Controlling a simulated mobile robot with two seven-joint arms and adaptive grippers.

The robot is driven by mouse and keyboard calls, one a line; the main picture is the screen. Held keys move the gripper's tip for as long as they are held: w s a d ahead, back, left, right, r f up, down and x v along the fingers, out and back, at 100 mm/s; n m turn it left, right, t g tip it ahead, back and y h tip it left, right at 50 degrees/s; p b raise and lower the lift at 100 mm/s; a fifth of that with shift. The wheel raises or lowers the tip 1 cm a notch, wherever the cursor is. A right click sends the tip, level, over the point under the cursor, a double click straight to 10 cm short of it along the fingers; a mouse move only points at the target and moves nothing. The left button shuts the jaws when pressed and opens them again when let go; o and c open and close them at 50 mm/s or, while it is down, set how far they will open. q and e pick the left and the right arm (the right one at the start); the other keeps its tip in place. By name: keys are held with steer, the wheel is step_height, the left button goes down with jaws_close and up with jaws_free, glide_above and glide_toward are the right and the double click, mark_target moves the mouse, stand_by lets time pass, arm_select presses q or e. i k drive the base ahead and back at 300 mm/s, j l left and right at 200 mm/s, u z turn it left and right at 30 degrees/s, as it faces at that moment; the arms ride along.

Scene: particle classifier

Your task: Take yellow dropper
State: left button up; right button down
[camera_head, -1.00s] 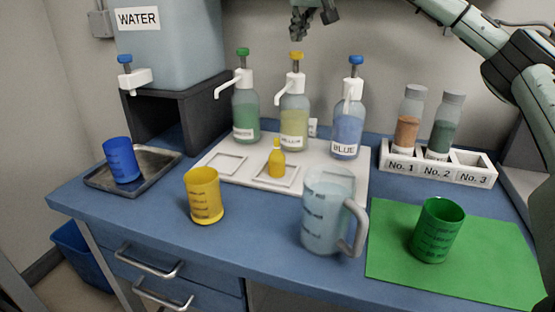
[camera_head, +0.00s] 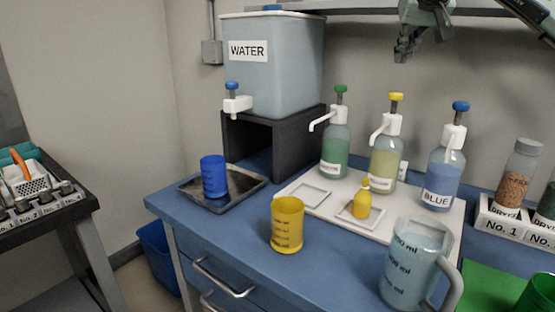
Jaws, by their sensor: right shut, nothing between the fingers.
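The yellow dropper (camera_head: 362,200) is a small yellow bottle with a narrow top. It stands upright in a square recess of the white tray (camera_head: 283,199), in front of the yellow pump bottle (camera_head: 385,158). My right gripper (camera_head: 402,55) hangs at the top right, high above the pump bottles and well apart from the dropper. It is shut and empty. My left gripper is not in view.
A yellow beaker (camera_head: 287,226) and a clear pitcher (camera_head: 412,264) stand in front of the dropper. Green (camera_head: 336,150) and blue (camera_head: 443,176) pump bottles flank the yellow one. A blue beaker (camera_head: 213,177) sits on a dark tray (camera_head: 249,185) at left.

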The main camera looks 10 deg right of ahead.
mark_target(362, 200)
steer(key=k+j, duration=0.25)
steer(key=k, duration=0.2)
steer(key=k+j, duration=0.25)
steer(key=k, duration=0.25)
